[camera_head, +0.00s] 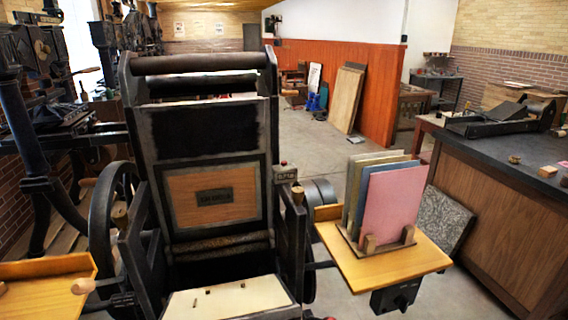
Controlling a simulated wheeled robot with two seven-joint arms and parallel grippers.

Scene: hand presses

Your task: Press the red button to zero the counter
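A small grey counter box (286,175) is mounted at the upper right side of the black hand press (206,135). Its display is too small to read. A tiny red button (283,163) sits on top of the counter box. Nothing is touching it or covering it. Neither of my grippers shows in the head view.
The press's black side frame and a brass knob (298,194) stand just below the counter. To the right, a wooden shelf (405,268) holds upright coloured boards (392,207). A black flywheel (108,215) and a wooden tray (45,298) are at left. A dark-topped counter (510,150) stands at right.

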